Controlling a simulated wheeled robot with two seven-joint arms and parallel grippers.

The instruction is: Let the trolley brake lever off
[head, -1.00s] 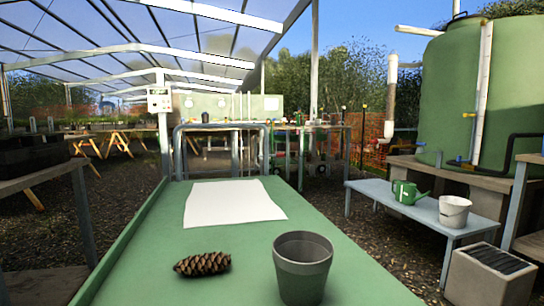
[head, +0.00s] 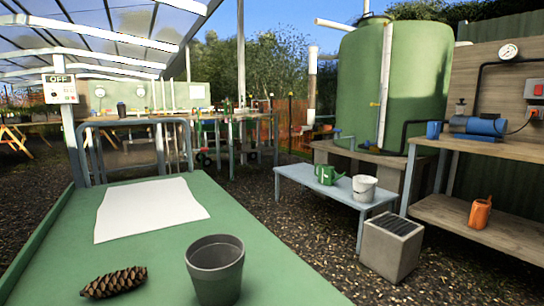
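I cannot make out a trolley brake lever in the head view. A green-topped surface (head: 160,262) with a raised edge runs away in front of me, and a grey tubular rail (head: 135,122) stands at its far end. I cannot tell whether these belong to the trolley. On the green top are a white sheet (head: 150,208), a pine cone (head: 114,282) and an empty dark grey pot (head: 215,270). Neither of my grippers is in view.
A wooden shelf unit (head: 500,150) and a large green tank (head: 390,80) are beyond. Gravel floor (head: 290,230) lies between.

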